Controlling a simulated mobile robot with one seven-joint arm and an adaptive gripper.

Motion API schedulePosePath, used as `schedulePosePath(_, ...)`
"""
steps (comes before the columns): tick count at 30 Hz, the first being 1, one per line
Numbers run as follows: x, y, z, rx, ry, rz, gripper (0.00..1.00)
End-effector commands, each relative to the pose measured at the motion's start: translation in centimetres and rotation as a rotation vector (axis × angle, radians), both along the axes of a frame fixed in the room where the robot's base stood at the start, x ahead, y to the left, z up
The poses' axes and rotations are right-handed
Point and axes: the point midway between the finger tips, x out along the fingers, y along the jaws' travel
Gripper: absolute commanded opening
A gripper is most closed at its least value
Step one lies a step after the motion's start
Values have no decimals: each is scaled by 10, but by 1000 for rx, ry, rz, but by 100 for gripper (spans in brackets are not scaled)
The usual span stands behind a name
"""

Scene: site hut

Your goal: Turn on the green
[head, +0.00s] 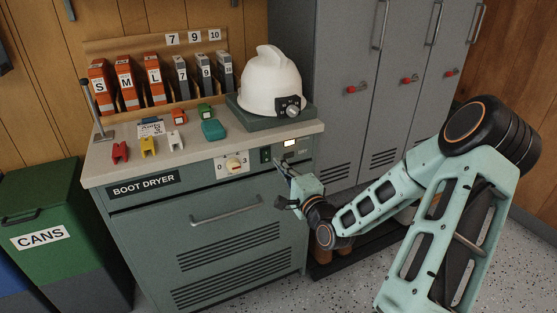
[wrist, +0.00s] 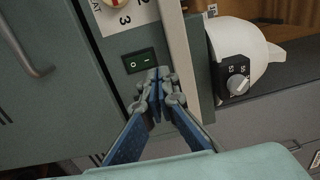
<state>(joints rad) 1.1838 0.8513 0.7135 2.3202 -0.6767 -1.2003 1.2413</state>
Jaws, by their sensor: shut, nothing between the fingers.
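A dark green rocker switch (head: 266,155) sits on the front panel of the boot dryer (head: 135,225), right of the 0-to-3 dial. In the wrist view the switch (wrist: 139,61) shows O and I marks; which side is pressed I cannot tell. My gripper (head: 282,172) is shut and empty at the dryer's front, just right of and below the switch. In the wrist view my gripper's fingertips (wrist: 158,78) are close beside the switch's lower right edge; whether they touch the panel I cannot tell.
A dial (head: 234,163) is left of the switch, and a pale lit window (head: 290,143) is above right. Grey lockers (head: 345,130) stand right, a green CANS bin (head: 45,255) left.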

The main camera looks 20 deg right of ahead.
Motion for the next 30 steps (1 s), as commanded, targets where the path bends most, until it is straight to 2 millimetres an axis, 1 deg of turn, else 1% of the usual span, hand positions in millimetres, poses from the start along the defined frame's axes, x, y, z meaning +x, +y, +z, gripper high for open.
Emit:
schedulePosePath(1,-13,-2,4,0,2,-2,0)
schedulePosePath(3,-29,-2,6,0,2,-2,0)
schedulePosePath(6,-46,-2,8,0,0,-1,0)
schedulePosePath(9,-59,-3,9,-1,1,-1,0)
schedulePosePath(12,-67,-3,9,0,-1,0,0)
schedulePosePath(17,-71,-2,9,-1,-2,1,0)
schedulePosePath(30,-70,-2,9,-3,1,3,0)
